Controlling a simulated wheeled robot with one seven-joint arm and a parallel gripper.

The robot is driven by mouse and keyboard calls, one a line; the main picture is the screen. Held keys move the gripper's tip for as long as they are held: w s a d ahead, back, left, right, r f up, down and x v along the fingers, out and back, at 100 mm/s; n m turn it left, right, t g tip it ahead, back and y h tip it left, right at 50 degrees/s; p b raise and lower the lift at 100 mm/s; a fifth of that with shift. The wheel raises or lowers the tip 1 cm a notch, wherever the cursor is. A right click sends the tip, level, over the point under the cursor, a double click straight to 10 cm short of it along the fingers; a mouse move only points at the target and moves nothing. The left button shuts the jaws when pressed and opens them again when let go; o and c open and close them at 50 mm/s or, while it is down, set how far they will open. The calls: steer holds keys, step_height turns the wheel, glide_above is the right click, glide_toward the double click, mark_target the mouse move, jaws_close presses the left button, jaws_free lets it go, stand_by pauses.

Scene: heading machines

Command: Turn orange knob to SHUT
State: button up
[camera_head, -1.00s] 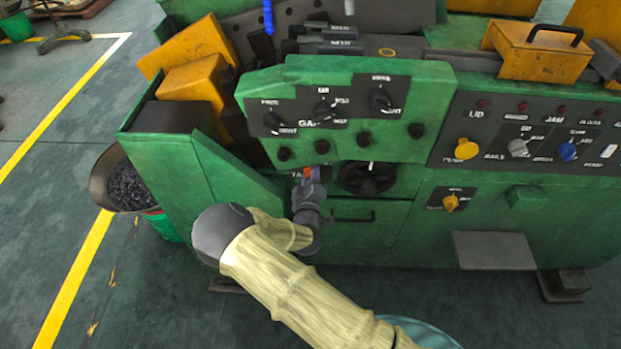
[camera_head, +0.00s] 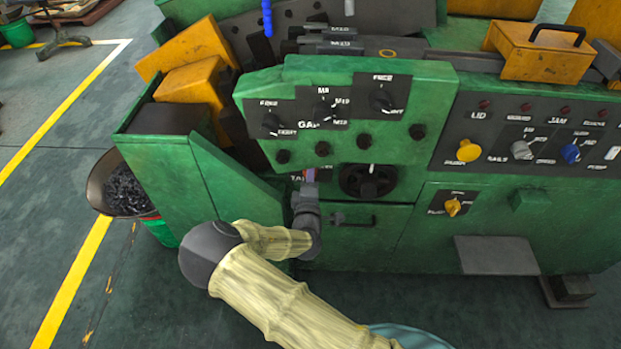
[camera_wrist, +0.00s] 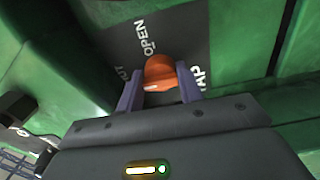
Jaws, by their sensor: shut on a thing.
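The orange knob (camera_wrist: 160,70) sits on a dark label plate (camera_wrist: 225,40) on the green machine. In the wrist view it is between the two purple fingers of my gripper (camera_wrist: 160,86), which is shut on it. A white mark shows on the knob's near side. The word OPEN is printed above the knob. TAP is on its right, and a partly covered word ending in UT is on its left. In the head view my gripper (camera_head: 310,178) is at the plate below the upper control panel and hides the knob.
A black round handwheel (camera_head: 368,181) is just right of my gripper. A black drawer handle (camera_head: 353,219) is below it. A yellow knob (camera_head: 452,207) and the lid panel (camera_head: 515,145) are further right. A scrap bin (camera_head: 125,190) stands at left; open floor lies beyond.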

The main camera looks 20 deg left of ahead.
steer(key=shift+a, duration=0.1)
steer(key=o, duration=1)
steer(key=shift+s, duration=0.15)
steer(key=b+v, duration=0.2)
steer(key=v, duration=1.5)
steer(key=shift+d, duration=0.2)
